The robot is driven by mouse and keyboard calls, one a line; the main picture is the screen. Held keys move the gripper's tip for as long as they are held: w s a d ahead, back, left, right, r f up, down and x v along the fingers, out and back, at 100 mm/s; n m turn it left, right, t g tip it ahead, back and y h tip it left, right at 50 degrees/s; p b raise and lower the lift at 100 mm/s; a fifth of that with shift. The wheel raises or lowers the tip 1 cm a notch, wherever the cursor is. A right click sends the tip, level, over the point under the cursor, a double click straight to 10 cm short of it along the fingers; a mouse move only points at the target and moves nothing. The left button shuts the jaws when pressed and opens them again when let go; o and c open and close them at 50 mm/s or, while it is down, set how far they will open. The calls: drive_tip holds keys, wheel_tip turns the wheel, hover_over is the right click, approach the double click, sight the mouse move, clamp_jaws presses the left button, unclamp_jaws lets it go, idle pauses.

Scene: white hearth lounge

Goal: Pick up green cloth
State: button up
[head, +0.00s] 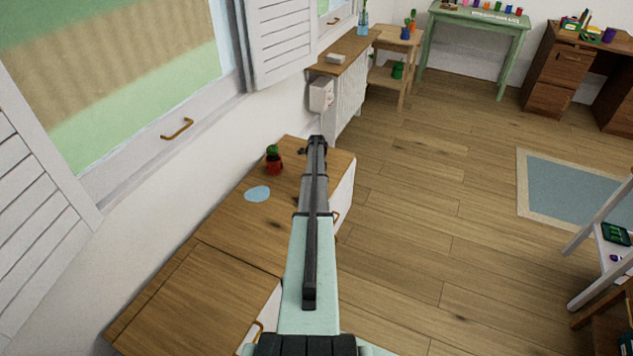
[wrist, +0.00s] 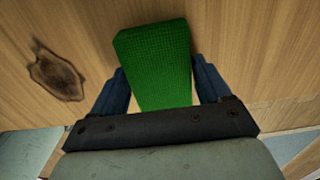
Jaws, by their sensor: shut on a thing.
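The green cloth (wrist: 155,55) shows in the wrist view as a folded, textured, block-like piece. My gripper (wrist: 160,82) has its two blue fingers on either side of it and is shut on it. The wooden top (wrist: 235,30) lies beyond the cloth; I cannot tell whether the cloth still touches it. In the head view, my arm reaches over the far end of the wooden cabinet top (head: 225,225). The cloth cannot be made out there, and my arm hides part of that top.
A red jar-like thing (head: 273,165) with a green top and a flat light-blue piece (head: 257,194) are on the cabinet, left of my arm. The window wall (head: 140,215) runs along the left. Open wooden floor (head: 430,240) lies to the right.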

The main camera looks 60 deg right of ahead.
drive_tip(key=shift+c, duration=1.1)
drive_tip(key=shift+r, duration=0.1)
wheel_tip(320, 180, up, 10)
drive_tip(key=shift+f, duration=0.1)
drive_tip(key=o, duration=0.5)
drive_tip(key=c, duration=0.4)
drive_tip(key=shift+w+a+f, duration=0.35)
drive_tip(key=shift+w+a, duration=2.65)
drive_tip(key=shift+w, duration=1.1)
drive_tip(key=shift+w+a+f, duration=0.35)
drive_tip(key=shift+w+a, duration=2.65)
drive_tip(key=shift+w, duration=1.05)
drive_tip(key=shift+w+a+f, duration=0.35)
drive_tip(key=shift+w+a, duration=2.65)
drive_tip(key=shift+w, duration=1.1)
